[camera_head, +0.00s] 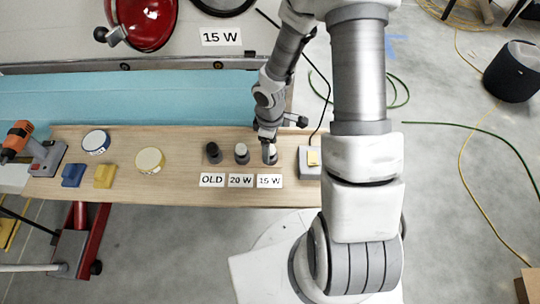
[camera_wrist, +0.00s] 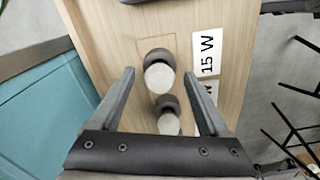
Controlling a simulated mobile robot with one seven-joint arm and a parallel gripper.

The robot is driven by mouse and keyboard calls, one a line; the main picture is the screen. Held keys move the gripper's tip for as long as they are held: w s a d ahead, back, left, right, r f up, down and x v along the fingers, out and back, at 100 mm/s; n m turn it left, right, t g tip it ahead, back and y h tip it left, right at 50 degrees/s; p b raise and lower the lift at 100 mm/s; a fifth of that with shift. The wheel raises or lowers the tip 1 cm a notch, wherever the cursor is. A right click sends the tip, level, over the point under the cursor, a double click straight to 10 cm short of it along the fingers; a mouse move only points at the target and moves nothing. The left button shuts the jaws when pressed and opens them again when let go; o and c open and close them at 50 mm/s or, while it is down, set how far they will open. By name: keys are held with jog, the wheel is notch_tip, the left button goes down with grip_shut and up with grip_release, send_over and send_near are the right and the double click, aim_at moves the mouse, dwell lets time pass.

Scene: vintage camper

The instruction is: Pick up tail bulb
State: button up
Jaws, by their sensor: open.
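Three bulbs stand upright in dark holders on the wooden board: a dark one (camera_head: 213,152) behind the OLD card (camera_head: 212,180), a white one (camera_head: 241,152) behind the 20 W card (camera_head: 240,180), and a white one (camera_head: 270,154) behind the 15 W card (camera_head: 269,181). My gripper (camera_head: 267,139) points down at the 15 W bulb and partly hides it. In the wrist view my open, empty gripper (camera_wrist: 159,74) has one finger to each side of this bulb (camera_wrist: 159,77). The 20 W bulb (camera_wrist: 168,124) shows closer to the palm. I cannot tell the fingers' height over the bulb.
Left are yellow (camera_head: 149,160) and white (camera_head: 96,141) round items, two small blocks and a drill (camera_head: 40,153). A red lamp (camera_head: 146,22) and 15 W sign (camera_head: 221,37) are behind.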

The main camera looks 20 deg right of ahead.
grip_shut()
dwell(0.4)
jog(key=shift+r, duration=0.1)
notch_tip(320, 180, up, 4)
jog(key=shift+r+p, duration=0.1)
jog(key=shift+p, duration=0.85)
jog(key=s+d+r+p, duration=0.4)
jog(key=s+r, duration=0.2)
jog(key=s, duration=0.3)
jog(key=shift+s, duration=0.15)
jog(key=p, duration=0.1)
jog(key=s+p, duration=0.1)
jog(key=p, duration=0.1)
jog(key=shift+s+d+r, duration=0.1)
jog(key=shift+d+r, duration=0.15)
jog(key=shift+r, duration=0.05)
